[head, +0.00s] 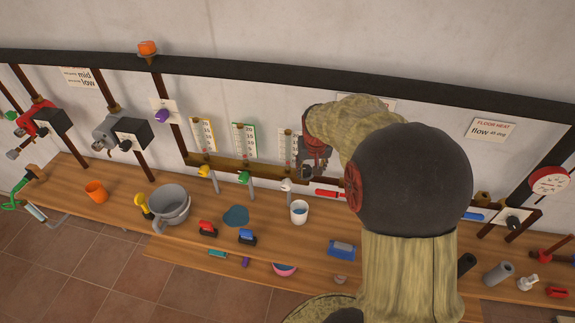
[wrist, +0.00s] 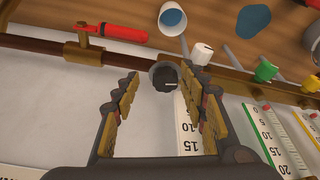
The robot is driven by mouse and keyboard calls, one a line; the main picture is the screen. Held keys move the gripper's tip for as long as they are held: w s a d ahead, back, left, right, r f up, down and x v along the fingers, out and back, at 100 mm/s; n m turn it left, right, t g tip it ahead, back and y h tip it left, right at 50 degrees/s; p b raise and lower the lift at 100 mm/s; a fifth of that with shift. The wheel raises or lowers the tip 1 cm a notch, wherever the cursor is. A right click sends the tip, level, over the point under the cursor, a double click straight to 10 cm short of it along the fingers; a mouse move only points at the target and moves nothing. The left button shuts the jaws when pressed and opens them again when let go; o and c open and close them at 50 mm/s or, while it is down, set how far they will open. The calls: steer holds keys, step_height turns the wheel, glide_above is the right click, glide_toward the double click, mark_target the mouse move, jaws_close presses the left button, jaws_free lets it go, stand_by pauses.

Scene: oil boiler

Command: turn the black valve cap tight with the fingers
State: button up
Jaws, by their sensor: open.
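The black valve cap (wrist: 163,78) shows in the wrist view as a small dark round knob with a grey rim. It sits near the pipe along the wall, between my gripper's fingertips as seen from the wrist. My gripper (wrist: 161,84) is open, with one yellow-padded finger on each side of the cap. I see gaps beside the cap and cannot tell how far the fingertips reach along it. In the head view my gripper (head: 313,168) is at the wall by the right-hand gauge, and the cap is hidden behind it.
A red-handled lever (wrist: 110,32) is on the pipe to the left in the wrist view. A white knob (wrist: 202,57) and a green knob (wrist: 266,70) are to the right, close to my finger.

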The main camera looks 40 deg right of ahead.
mark_target(305, 168)
steer(key=shift+t+h, duration=0.3)
steer(key=shift+t, duration=0.2)
steer(key=w+d+f, duration=0.1)
steer(key=w+f, duration=0.2)
steer(key=w+d+f, duration=0.1)
steer(key=w+f, duration=0.1)
steer(key=shift+w+d+f+b, duration=0.15)
steer(key=shift+d+b, duration=0.15)
steer(key=shift+c, duration=0.4)
steer(key=c, duration=0.7)
steer(key=shift+c, duration=0.5)
steer(key=shift+m, duration=0.4)
